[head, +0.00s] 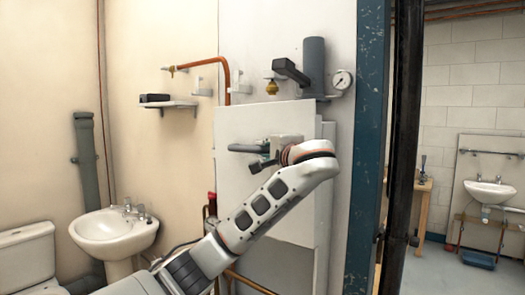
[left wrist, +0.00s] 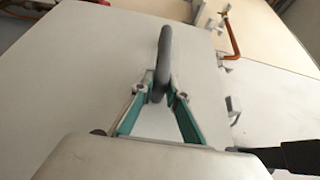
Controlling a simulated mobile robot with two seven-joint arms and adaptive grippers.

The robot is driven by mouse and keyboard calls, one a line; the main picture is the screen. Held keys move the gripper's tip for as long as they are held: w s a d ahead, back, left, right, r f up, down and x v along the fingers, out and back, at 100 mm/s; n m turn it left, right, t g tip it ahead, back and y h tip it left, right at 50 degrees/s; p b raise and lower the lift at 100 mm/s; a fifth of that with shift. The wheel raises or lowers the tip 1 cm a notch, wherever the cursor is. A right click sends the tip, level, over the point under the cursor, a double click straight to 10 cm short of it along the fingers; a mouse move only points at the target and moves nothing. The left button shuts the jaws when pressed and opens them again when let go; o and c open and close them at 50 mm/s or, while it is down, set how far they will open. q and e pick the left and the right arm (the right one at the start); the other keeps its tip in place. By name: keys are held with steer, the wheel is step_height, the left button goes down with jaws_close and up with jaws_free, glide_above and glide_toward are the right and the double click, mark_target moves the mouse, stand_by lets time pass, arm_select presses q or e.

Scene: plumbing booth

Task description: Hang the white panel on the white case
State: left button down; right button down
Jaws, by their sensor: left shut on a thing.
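The white panel (head: 235,190) stands roughly upright in the middle of the head view and fills much of the left wrist view (left wrist: 70,95). A dark grey bar handle (head: 243,148) sticks out of its front. My left gripper (head: 262,151) is shut on this handle; in the left wrist view its two teal-lined fingers (left wrist: 160,95) close on either side of the handle (left wrist: 163,55). The white case (head: 326,185) shows as a narrow strip behind the panel's right edge; the panel hides most of it. Whether panel and case touch, I cannot tell. My right gripper is not in view.
A pressure gauge (head: 342,79), a grey cylinder (head: 314,65) and a brass fitting (head: 272,87) sit above the panel. A copper pipe (head: 222,64) runs at upper left. A sink (head: 115,232) stands left, and a blue post (head: 368,140) right.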

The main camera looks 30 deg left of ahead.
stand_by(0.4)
arm_select(q)
steer(key=shift+s+f+b, duration=0.1)
steer(key=shift+f+b, duration=1)
steer(key=shift+f, duration=0.3)
steer(key=shift+w+d+f, duration=0.1)
steer(key=shift+w+f, duration=0.05)
steer(key=shift+w, duration=0.05)
steer(key=c, duration=1.9)
jaws_free()
